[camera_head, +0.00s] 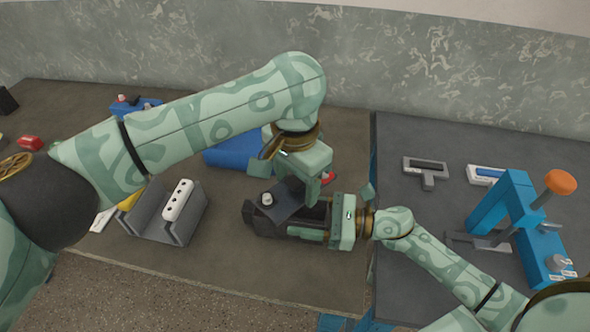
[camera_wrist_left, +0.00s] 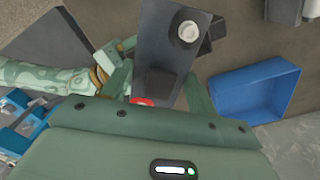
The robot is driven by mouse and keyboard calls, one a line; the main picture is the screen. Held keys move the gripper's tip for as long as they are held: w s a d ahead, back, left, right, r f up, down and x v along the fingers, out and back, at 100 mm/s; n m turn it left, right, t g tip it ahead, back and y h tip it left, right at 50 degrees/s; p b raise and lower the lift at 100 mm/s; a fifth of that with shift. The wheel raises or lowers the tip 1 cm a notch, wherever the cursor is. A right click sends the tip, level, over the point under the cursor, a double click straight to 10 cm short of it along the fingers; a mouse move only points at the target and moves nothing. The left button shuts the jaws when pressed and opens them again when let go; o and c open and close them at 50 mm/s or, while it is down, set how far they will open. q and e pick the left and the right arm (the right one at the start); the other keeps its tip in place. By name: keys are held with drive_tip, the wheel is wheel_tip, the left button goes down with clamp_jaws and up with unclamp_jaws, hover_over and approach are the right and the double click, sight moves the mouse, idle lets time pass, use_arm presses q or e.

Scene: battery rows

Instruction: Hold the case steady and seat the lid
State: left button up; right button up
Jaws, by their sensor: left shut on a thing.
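The lid (camera_head: 283,209) is a dark grey plate with a pale round knob; it also shows in the left wrist view (camera_wrist_left: 165,45). My left gripper (camera_head: 308,190) is shut on one end of the lid, from above. The lid is over the dark case (camera_head: 262,226), turned askew to it, and covers part of its opening. Whether they touch I cannot tell. My right gripper (camera_head: 318,222) is at the case's right end, with one finger along its near side. Its other finger is hidden, so its grip is unclear.
A blue tray (camera_head: 225,154) lies behind the case. A grey cradle (camera_head: 148,221) with a white block (camera_head: 178,200) stands left. On the right table are a blue press (camera_head: 517,200) with an orange knob and a grey T-shaped piece (camera_head: 427,170). The front edge of the left table is clear.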

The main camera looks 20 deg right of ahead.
use_arm(q)
drive_tip(key=m, duration=0.1)
drive_tip(key=f+m, duration=0.1)
drive_tip(key=m, duration=0.2)
drive_tip(key=shift+w+f+m, duration=0.2)
drive_tip(key=shift+f+m, duration=0.1)
drive_tip(key=m, duration=0.2)
drive_tip(key=w+m, duration=0.1)
drive_tip(key=shift+a+m, duration=0.15)
drive_tip(key=shift+m, duration=0.25)
drive_tip(key=shift+w+m, duration=0.15)
drive_tip(key=shift+m, duration=0.85)
drive_tip(key=shift+f, duration=2.25)
drive_tip(key=shift+a+f, duration=0.1)
drive_tip(key=shift+f, duration=0.45)
drive_tip(key=o, duration=1.1)
